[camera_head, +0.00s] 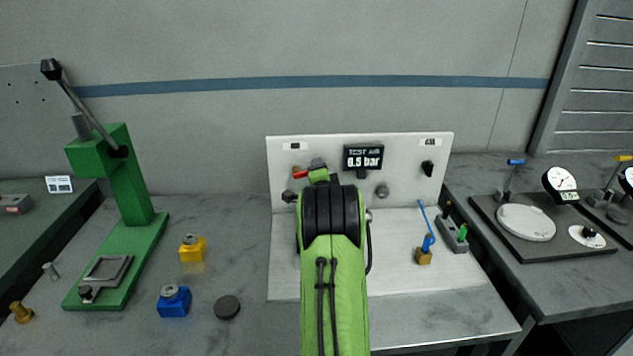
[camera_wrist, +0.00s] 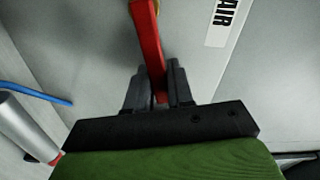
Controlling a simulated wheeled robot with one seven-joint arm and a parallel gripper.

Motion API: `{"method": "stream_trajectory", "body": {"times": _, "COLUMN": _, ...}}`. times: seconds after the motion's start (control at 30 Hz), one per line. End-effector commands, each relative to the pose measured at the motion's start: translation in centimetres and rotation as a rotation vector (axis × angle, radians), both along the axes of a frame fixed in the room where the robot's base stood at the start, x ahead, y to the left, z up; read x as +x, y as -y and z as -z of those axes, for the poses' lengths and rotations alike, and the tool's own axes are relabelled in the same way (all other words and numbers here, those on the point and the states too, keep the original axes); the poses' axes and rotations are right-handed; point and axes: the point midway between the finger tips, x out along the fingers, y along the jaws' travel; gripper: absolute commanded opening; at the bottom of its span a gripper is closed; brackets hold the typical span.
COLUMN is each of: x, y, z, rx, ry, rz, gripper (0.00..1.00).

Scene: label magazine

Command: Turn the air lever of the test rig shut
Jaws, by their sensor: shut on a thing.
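The red air lever (camera_wrist: 148,45) runs down the wrist view from the top, and its lower end lies between my fingers. My gripper (camera_wrist: 158,88) is shut on the lever. An "AIR" label (camera_wrist: 228,18) shows on the panel to the right of it. In the head view, the red lever (camera_head: 299,174) shows at the left of the upright white panel of the test rig (camera_head: 283,150). My arm hides much of the gripper and the panel there. The display (camera_head: 363,157) reads "TEST AIR" and a bar value, 0.5 or 0.9.
A black knob (camera_head: 427,168) is on the panel's right. A brass fitting with a blue top (camera_head: 424,254) stands on the rig base. Left are a green press (camera_head: 128,180), yellow (camera_head: 192,248) and blue (camera_head: 174,302) blocks and a dark disc (camera_head: 227,307). Gauge stands (camera_head: 561,184) are right.

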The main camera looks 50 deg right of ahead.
Motion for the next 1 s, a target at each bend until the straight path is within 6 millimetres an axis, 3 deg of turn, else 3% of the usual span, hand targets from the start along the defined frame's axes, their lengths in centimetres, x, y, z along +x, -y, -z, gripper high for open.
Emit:
{"method": "stream_trajectory", "body": {"times": 0.4, "x": -0.2, "y": 0.2, "z": 1.7, "rx": 0.151, "ry": 0.169, "rz": 0.001, "gripper": 0.0}}
{"method": "stream_trajectory", "body": {"times": 1.0, "x": -0.2, "y": 0.2, "z": 1.9, "rx": 0.187, "ry": 0.205, "rz": 0.001, "gripper": 0.0}}
